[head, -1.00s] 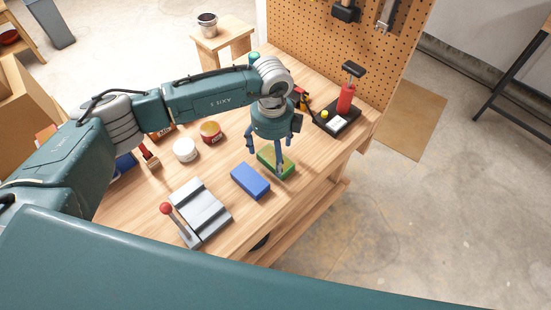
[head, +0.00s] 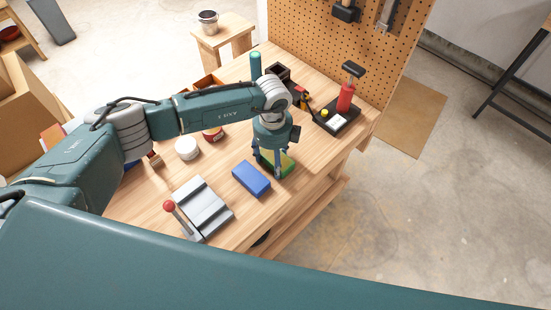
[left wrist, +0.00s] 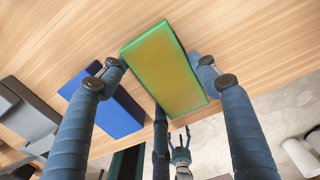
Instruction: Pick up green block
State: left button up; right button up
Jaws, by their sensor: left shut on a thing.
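The green block (head: 289,161), yellowish on its broad face with green edges, is at the right front part of the wooden workbench. In the left wrist view the block (left wrist: 163,68) lies between the fingers. My left gripper (head: 268,163) points down and is shut on the block, with fingers at its sides. Whether the block still touches the bench is hard to tell. My right gripper (left wrist: 180,142) shows small and far off at the bottom of the left wrist view, its fingers apart and empty. It is outside the head view.
A blue block (head: 251,178) lies just left of the green one. A grey fixture with a red-knobbed lever (head: 203,208) is at the front. A white round container (head: 186,148) and a red can (head: 213,134) stand behind. A red-handled tool on a black base (head: 345,100) is at right.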

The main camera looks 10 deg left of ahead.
aim_at(273, 159)
pick_arm(q)
jog(key=shift+r, duration=0.7)
notch_tip(273, 159, up, 19)
jog(key=b, duration=0.4)
jog(key=shift+f, duration=0.15)
pick_arm(e)
jog(key=shift+w+d+f, duration=0.1)
jog(key=shift+w+f, duration=0.1)
jog(key=shift+f, duration=0.9)
jog(key=shift+w+d+f, duration=0.1)
jog(key=shift+w+f, duration=0.1)
jog(key=shift+f, duration=0.85)
